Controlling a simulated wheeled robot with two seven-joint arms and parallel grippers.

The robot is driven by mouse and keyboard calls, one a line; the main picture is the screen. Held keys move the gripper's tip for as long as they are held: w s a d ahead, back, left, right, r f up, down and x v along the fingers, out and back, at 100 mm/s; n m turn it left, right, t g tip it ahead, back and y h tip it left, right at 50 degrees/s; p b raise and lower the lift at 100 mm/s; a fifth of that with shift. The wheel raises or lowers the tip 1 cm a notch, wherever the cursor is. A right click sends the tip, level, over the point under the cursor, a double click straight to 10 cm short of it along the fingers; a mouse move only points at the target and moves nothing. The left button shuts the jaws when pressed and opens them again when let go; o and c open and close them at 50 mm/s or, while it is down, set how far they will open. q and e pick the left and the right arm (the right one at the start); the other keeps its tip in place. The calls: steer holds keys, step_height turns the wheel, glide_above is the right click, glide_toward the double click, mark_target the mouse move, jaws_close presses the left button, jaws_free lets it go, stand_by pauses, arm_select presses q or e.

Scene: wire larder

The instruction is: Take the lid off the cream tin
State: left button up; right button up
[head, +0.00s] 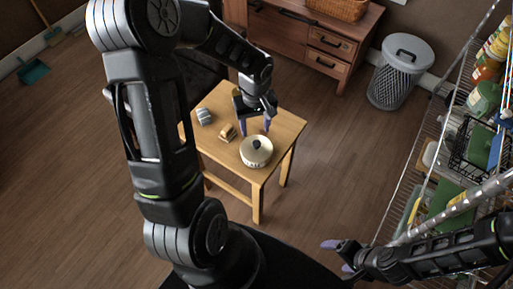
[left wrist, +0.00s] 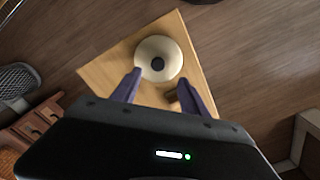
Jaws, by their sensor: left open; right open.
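The cream tin (head: 254,158) stands upright on the small wooden table, with its lid (head: 257,146) on top and a dark knob in the middle of the lid. In the left wrist view the lid (left wrist: 159,59) shows from above as a pale round disc. My left gripper (head: 256,128) is open and empty above the table, just behind the tin in the head view. In the left wrist view its two purple fingers (left wrist: 158,90) are spread apart, with the tin beyond their tips. My right gripper (head: 336,256) is open and empty at the lower right, away from the table.
The wooden table (head: 285,127) also holds a small brown-yellow object (head: 227,132) and a grey object (head: 204,117), left of the tin. A wire shelf with goods (head: 440,130) stands at the right. A grey bin (head: 396,78) and a wooden cabinet (head: 285,40) are behind.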

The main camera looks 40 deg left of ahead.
mark_target(256, 142)
arm_select(q)
steer(key=shift+f, duration=0.1)
steer(key=shift+d+f, duration=0.1)
steer(key=shift+f, duration=1.15)
steer(key=shift+w+f, duration=0.2)
steer(key=shift+f, duration=2.45)
jaws_close()
